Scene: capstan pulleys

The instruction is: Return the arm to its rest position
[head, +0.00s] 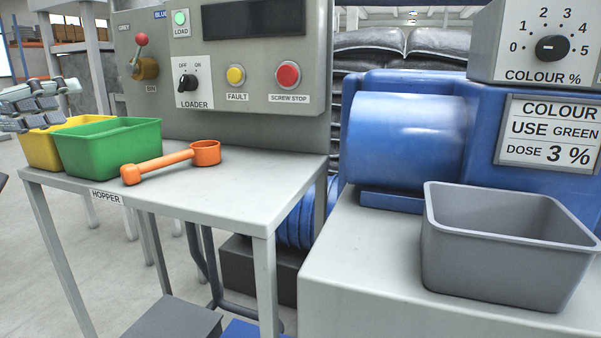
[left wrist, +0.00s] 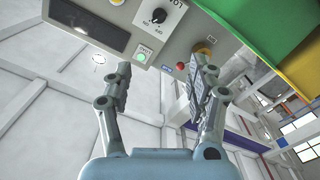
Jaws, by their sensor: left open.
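My left gripper (head: 32,103) is at the left edge of the head view, beside and partly above the yellow bin (head: 38,150). In the left wrist view my left gripper (left wrist: 162,72) has its two fingers spread apart with nothing between them. Beyond the fingers that view shows the control panel (left wrist: 165,45), and the yellow bin (left wrist: 300,62) at the right. My right gripper is in neither view.
The green bin (head: 110,148) and an orange scoop (head: 172,161) are on the hopper table (head: 235,180). A grey bin (head: 500,250) stands on the right-hand bench (head: 350,265). The loader panel (head: 245,75) rises behind the table. The table's front right area is clear.

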